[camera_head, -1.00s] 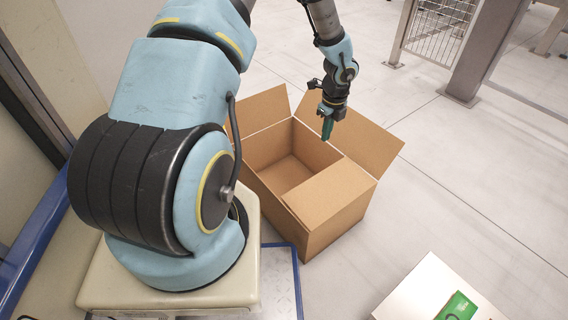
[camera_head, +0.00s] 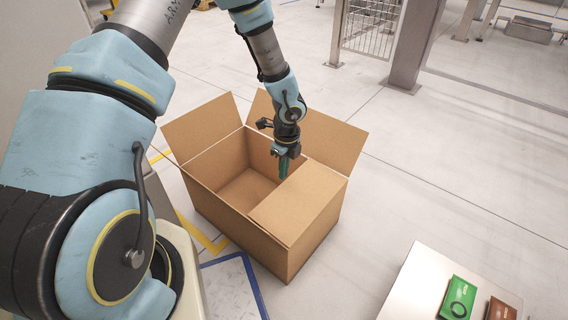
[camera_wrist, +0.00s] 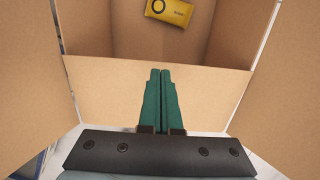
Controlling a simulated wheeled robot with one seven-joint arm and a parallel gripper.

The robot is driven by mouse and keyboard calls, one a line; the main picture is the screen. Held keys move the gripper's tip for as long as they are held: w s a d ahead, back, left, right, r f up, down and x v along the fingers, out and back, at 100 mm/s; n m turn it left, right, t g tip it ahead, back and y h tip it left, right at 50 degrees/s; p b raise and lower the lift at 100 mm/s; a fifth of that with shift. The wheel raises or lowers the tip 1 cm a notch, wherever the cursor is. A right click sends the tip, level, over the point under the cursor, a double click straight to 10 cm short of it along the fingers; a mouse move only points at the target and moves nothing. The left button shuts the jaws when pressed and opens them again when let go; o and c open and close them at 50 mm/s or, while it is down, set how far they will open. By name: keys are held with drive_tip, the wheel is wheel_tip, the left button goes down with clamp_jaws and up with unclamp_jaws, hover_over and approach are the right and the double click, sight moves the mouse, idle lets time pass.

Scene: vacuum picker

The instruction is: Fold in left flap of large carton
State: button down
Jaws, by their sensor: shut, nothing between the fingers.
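The large brown carton (camera_head: 240,226) stands open on the floor in the head view. One flap (camera_head: 298,198) lies folded inward over its near right end. The far left flap (camera_head: 202,126) and the far right flap (camera_head: 325,139) stand up, leaning outward. The near left side shows only a thin edge, so I cannot tell how its flap lies. My gripper (camera_head: 283,175) is over the carton opening, beside the folded flap. In the wrist view its green fingers (camera_wrist: 160,75) are together and empty, pointing toward a cardboard panel (camera_wrist: 105,88). I cannot tell whether they touch it.
A yellow box (camera_wrist: 170,12) lies inside the carton in the wrist view. A pale table (camera_head: 408,287) with a green box (camera_head: 458,297) and a brown box (camera_head: 501,309) stands at the lower right. A metal post (camera_head: 410,45) and mesh fence (camera_head: 370,26) stand behind. Floor right of the carton is clear.

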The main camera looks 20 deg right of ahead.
sight(282, 184)
drive_tip(key=shift+w+f+b, duration=0.1)
drive_tip(key=shift+f+b, duration=0.35)
drive_tip(key=shift+f, duration=1.05)
drive_tip(key=shift+w+a+f, duration=0.15)
drive_tip(key=shift+f, duration=1.05)
drive_tip(key=shift+b, duration=0.3)
drive_tip(key=shift+w, duration=0.1)
drive_tip(key=shift+w+r+p, duration=0.1)
drive_tip(key=shift+r+p, duration=0.6)
drive_tip(key=shift+p, duration=0.25)
